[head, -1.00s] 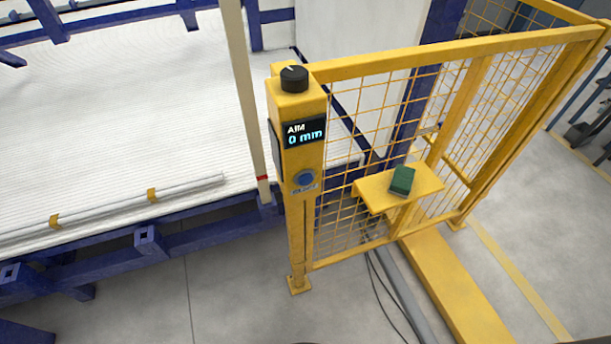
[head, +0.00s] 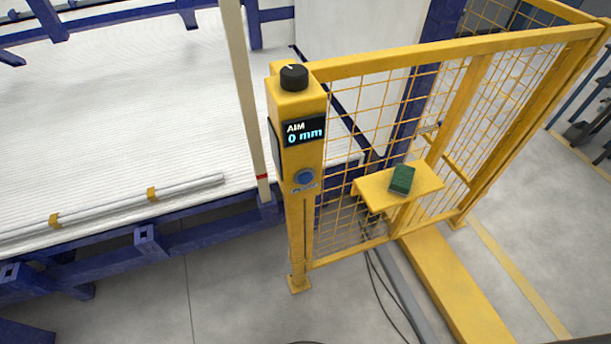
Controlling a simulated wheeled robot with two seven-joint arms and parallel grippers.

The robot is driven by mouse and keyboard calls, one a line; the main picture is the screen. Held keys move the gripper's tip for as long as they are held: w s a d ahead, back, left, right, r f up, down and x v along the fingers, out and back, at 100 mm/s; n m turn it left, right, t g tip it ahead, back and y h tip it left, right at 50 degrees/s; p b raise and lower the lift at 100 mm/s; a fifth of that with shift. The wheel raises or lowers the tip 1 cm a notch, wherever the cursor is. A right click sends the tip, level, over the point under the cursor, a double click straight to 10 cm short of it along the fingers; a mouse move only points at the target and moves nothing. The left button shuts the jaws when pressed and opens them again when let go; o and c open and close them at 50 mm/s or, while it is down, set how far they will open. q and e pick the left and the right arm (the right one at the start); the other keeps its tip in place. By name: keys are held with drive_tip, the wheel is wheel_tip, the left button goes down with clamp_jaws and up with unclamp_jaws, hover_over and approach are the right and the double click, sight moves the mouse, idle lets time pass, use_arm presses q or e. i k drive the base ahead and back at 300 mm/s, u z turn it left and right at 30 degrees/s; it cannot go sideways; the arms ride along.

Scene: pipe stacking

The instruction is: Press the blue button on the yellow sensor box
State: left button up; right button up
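The yellow sensor box (head: 297,118) stands upright on a yellow post at the near corner of a mesh fence. Its dark display (head: 304,131) reads "AIM" and "0 mm". The round blue button (head: 304,177) is on its front face below the display, with a small label under it that is too small to read. A black knob (head: 294,78) sits on top of the box. Nothing covers the button. Neither of my grippers shows clearly in the head view. A thin dark sliver at the bottom edge is too small to identify.
The yellow mesh fence (head: 450,55) runs right from the box. A yellow shelf (head: 375,190) on it holds a green block (head: 402,180). Left is a blue-framed rack with a white ribbed bed (head: 110,110) and pipes (head: 110,205). Floor in front is clear apart from cables (head: 385,295).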

sight(304, 178)
drive_tip(key=z, duration=3)
drive_tip(key=k, duration=1.65)
drive_tip(key=u, duration=2.45)
